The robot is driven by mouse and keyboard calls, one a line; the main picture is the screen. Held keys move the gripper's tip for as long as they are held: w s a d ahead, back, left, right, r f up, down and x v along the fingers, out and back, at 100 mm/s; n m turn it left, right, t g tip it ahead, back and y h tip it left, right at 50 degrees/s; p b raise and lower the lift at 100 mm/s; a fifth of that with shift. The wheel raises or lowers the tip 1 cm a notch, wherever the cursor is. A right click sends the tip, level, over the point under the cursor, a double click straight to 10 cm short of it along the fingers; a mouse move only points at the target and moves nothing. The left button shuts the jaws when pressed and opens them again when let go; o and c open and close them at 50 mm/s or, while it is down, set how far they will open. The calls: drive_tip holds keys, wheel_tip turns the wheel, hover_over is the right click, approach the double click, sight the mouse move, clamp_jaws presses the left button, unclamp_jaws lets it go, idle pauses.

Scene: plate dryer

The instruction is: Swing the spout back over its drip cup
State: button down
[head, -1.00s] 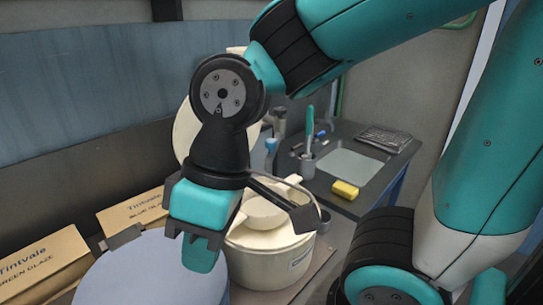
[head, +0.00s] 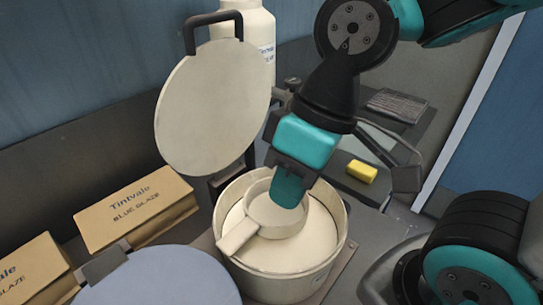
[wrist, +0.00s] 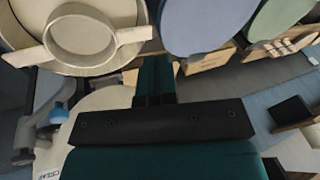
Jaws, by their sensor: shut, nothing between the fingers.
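My gripper (head: 288,190) is shut and empty, above the open cream pot (head: 290,288); its fingers also show in the wrist view (wrist: 155,75). A cream ring-shaped strainer with handles (head: 262,222) lies across the pot's mouth, partly behind my fingers. I cannot make out the drip cup for certain.
The pot's round lid (head: 212,110) stands raised behind it. A lilac disc (head: 160,285) and two glaze boxes (head: 135,210) are at the left.

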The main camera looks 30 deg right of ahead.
drive_tip(key=w+a+f+m+t+h, duration=0.1)
drive_tip(key=w+f+m+h, duration=0.1)
drive_tip(key=w+m+h, duration=0.9)
drive_tip(key=w+m, duration=0.2)
drive_tip(key=w, duration=0.1)
drive_tip(key=shift+w+t, duration=0.25)
drive_tip(key=shift+t, duration=0.15)
drive_tip(key=p+x, duration=0.1)
drive_tip(key=x, duration=0.9)
drive_tip(key=shift+s, duration=0.1)
